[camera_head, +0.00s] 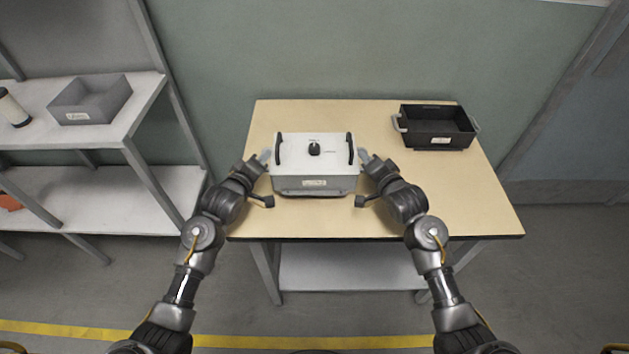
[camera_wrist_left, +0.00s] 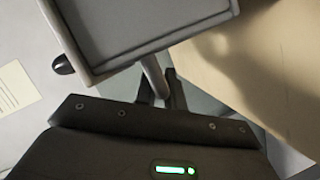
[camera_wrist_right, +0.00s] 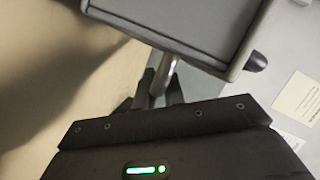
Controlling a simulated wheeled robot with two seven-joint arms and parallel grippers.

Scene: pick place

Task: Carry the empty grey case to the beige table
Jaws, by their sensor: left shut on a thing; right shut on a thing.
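The grey case (camera_head: 315,184) has a pale top with a black knob and two black bars, and a label on its front. It is level at the middle left of the beige table (camera_head: 440,200); I cannot tell whether it touches the tabletop. My left gripper (camera_head: 262,160) is shut on the case's left side handle; the handle bar (camera_wrist_left: 154,76) shows between the fingers in the left wrist view. My right gripper (camera_head: 369,160) is shut on the right side handle (camera_wrist_right: 166,74). The inside of the case is hidden.
An open black crate (camera_head: 438,141) stands at the table's back right. On the left, a shelf unit (camera_head: 145,92) holds an open grey bin (camera_head: 90,105) and a white cylinder (camera_head: 13,108). The table's front right is clear.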

